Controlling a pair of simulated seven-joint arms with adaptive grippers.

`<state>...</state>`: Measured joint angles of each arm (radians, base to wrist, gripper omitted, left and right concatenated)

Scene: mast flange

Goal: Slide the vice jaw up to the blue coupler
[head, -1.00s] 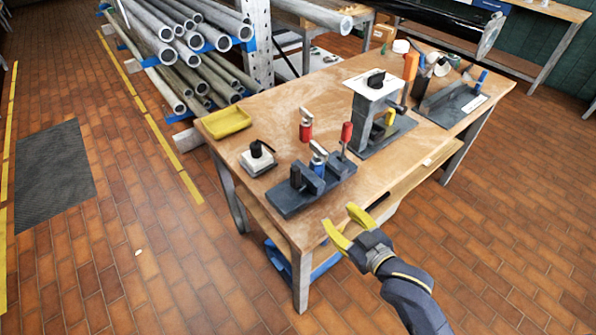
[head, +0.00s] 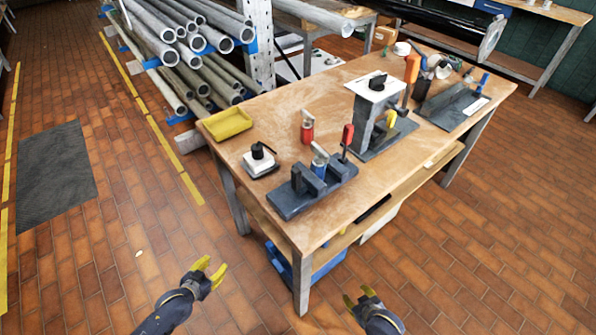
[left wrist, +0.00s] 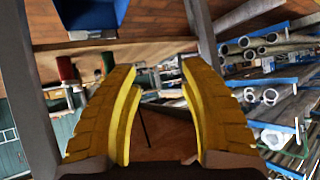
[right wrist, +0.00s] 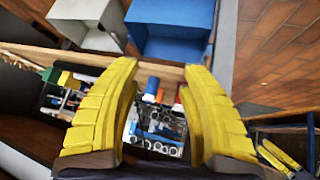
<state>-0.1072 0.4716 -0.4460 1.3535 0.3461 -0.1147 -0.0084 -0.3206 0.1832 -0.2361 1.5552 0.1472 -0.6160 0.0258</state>
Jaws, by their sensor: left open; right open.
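The dark grey vice (head: 287,206) lies on the near end of the workbench. Its block-shaped jaw (head: 305,180) stands left of the blue coupler (head: 318,170), which is upright with a silver top. From here I cannot tell whether jaw and coupler touch. A red-handled part (head: 347,136) rises at the vice's right end. My left gripper (head: 212,272) is open and empty over the floor, left of the bench's near leg. My right gripper (head: 358,300) is open and empty in front of the bench. Both yellow finger pairs stand apart in the wrist views.
The wooden bench (head: 275,110) also carries a yellow tray (head: 227,123), a white block with a black knob (head: 259,161), a red-and-silver part (head: 307,128) and a tall grey stand (head: 368,110). A pipe rack (head: 205,60) stands behind.

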